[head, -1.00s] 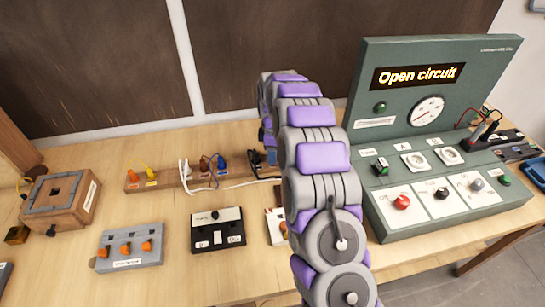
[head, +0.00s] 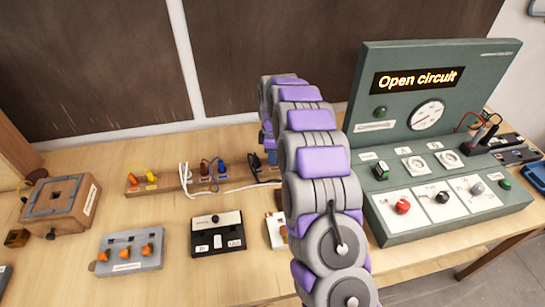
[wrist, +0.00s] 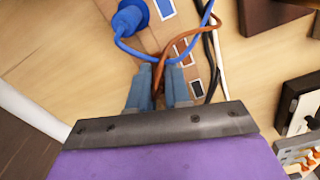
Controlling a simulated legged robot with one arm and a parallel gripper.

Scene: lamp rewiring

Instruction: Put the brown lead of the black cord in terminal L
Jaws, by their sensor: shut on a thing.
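My gripper (wrist: 157,88) has its blue-grey fingers shut on a brown lead (wrist: 158,70), which rises between the fingertips and curves up to the right. A blue lead (wrist: 136,50) runs from a blue plug (wrist: 130,18) across the fingertips. A black cord (wrist: 210,62) lies just right of the fingers, beside a white cable. I cannot tell whether the brown lead joins the black cord. In the head view my arm hides the gripper. A terminal block with orange levers (wrist: 300,158) shows at the wrist view's lower right. I cannot read an L there.
A wooden strip (head: 170,183) with coloured plugs lies at the back. A grey lever block (head: 130,262), a black-and-white switch box (head: 217,243) and a wooden box (head: 60,217) stand left of my arm. The green test panel (head: 450,130) at right reads "Open circuit". Bare tabletop lies between the blocks.

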